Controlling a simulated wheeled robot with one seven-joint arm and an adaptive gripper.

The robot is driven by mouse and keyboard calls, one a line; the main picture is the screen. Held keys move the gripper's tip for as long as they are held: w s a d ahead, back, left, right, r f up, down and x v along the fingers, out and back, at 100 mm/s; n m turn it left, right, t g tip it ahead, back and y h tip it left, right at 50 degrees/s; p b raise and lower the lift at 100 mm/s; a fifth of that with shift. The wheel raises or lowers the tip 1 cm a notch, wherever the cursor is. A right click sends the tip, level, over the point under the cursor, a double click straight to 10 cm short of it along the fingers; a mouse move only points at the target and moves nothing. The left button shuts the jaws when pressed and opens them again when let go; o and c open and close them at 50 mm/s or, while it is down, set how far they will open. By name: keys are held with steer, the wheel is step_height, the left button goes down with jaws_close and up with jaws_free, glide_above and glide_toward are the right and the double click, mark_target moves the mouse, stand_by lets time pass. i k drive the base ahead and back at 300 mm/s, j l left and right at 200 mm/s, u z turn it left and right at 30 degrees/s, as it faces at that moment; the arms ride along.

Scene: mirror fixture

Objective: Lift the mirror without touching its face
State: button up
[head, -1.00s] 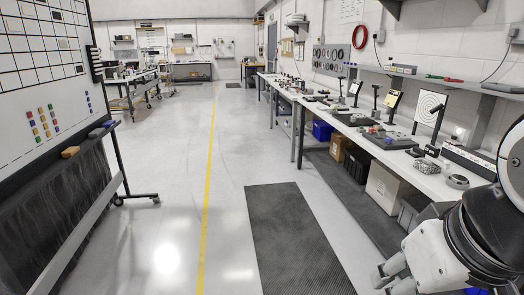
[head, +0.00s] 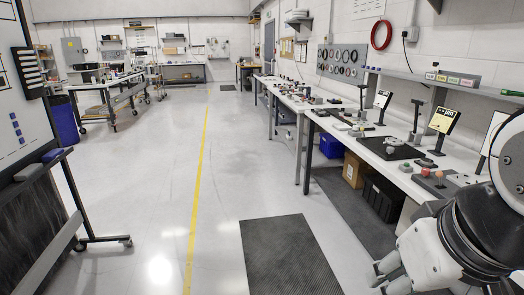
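I cannot make out for certain which thing is the mirror. Several small upright panels stand on the long workbench (head: 322,118) at the right: one with a pale face (head: 383,99), one with a yellowish face (head: 443,121), and a white one (head: 490,137) partly hidden by my arm. My gripper (head: 388,276) is at the lower right, pointing down to the left. Its grey fingers show low in the picture, in front of the bench and away from the panels. Nothing is visibly held, and the finger gap is unclear.
A dark floor mat (head: 290,255) lies ahead, right of a yellow floor line (head: 199,180). A whiteboard on a wheeled stand (head: 20,130) borders the left. Under the bench are a cardboard box (head: 355,171) and a black crate (head: 384,198). The middle aisle is clear.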

mark_target(426, 162)
steer(key=i+z, duration=0.2)
steer(key=i, duration=0.3)
steer(key=i+j+z, duration=0.25)
steer(key=i, duration=0.25)
steer(key=i+j+z, duration=0.2)
steer(key=i, duration=0.3)
steer(key=i+j+z, duration=0.25)
steer(key=i+z, duration=0.25)
steer(key=i+j+z, duration=0.8)
steer(key=j+z, duration=0.15)
steer(key=i+j+z, duration=0.1)
steer(key=i+j, duration=0.2)
